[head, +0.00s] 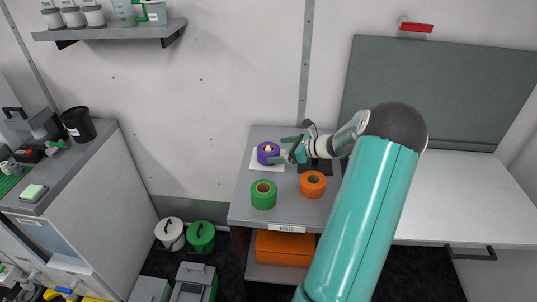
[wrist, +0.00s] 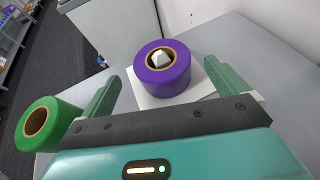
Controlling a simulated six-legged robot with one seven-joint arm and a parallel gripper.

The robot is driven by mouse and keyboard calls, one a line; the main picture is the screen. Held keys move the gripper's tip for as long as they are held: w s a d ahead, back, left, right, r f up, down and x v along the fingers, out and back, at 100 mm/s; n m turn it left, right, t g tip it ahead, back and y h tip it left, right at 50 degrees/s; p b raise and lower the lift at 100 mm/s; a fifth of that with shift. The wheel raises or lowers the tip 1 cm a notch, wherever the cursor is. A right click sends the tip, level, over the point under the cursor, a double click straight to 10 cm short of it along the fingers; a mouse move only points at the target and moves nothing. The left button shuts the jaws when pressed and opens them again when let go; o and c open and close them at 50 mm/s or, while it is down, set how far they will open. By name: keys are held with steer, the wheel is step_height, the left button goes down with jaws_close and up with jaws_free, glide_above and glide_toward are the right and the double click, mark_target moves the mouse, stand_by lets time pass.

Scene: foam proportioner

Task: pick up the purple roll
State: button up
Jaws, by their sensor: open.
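The purple roll (head: 267,153) stands on a white sheet on the grey stand in the head view. It also shows in the wrist view (wrist: 163,81), with a small white object (wrist: 159,58) in its hole. My gripper (head: 292,149) is just to the right of the roll in the head view. In the wrist view my gripper (wrist: 163,82) is open, with its green fingers spread to the left and right of the roll. The gap between the fingers is empty of contact as far as I can see; both fingers appear apart from the roll.
A green roll (head: 263,194) and an orange roll (head: 312,184) stand in front on the same grey stand (head: 237,208). The green roll (wrist: 40,122) is close to the left finger in the wrist view. A white bench (head: 470,200) lies at the right.

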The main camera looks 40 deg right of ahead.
mark_target(271, 150)
steer(key=x, duration=0.5)
steer(key=shift+w+f, duration=0.25)
steer(key=shift+w, duration=0.1)
steer(key=c, duration=1.1)
steer(key=shift+r, duration=0.15)
